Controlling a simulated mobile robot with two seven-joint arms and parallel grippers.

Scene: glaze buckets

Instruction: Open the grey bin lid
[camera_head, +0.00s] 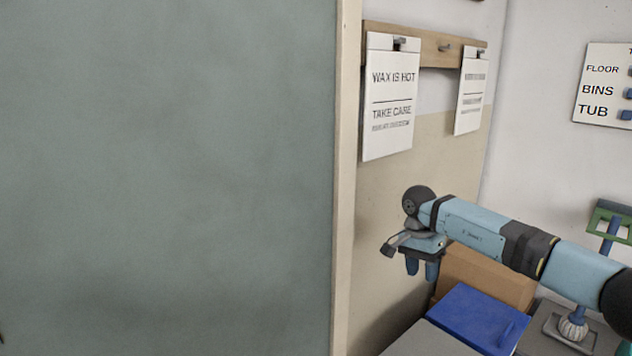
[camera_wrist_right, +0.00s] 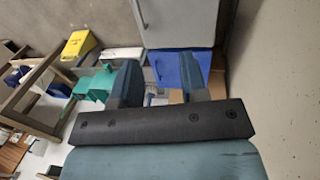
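The grey bin lid (camera_head: 432,341) shows only in part at the bottom edge of the head view, beside a blue lid (camera_head: 478,318). It looks flat and closed. In the right wrist view the grey lid (camera_wrist_right: 182,22) fills the top middle, with a thin handle (camera_wrist_right: 140,14) at its left side. My right gripper (camera_head: 422,269) hangs fingers down above the bins, apart from the lids. In the right wrist view its two fingers (camera_wrist_right: 161,78) stand apart with nothing between them. My left gripper is not recognisable in either view.
A large grey-green panel (camera_head: 165,180) fills the left of the head view. A brown box (camera_head: 487,275) stands behind the blue lid. The wrist view shows a yellow bin (camera_wrist_right: 79,44) and a wooden frame (camera_wrist_right: 35,85).

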